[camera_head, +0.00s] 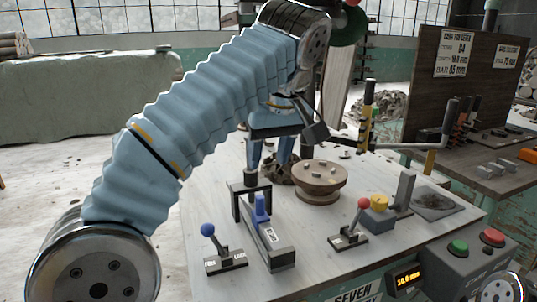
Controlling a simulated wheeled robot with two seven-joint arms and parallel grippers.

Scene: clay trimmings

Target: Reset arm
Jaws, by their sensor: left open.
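My left arm reaches in from the lower left, and its left gripper (270,158) points down over the light worktable (205,200). Its blue fingers are apart, partly hidden by its own body, with nothing visible held. Behind and below it is a brown lump (281,173), partly covered. A round wooden turntable (320,190) with small grey bits on top stands to its right. A blue-knobbed lever (207,230) and a red-knobbed lever (363,205) stand on the table. Which part is the reset arm, I cannot tell. My right gripper is out of view.
A black bracket with a blue slide (261,208) stands in front of the turntable. A control box with green (457,248) and red (492,236) buttons is at the front right. A signboard (465,65) is behind.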

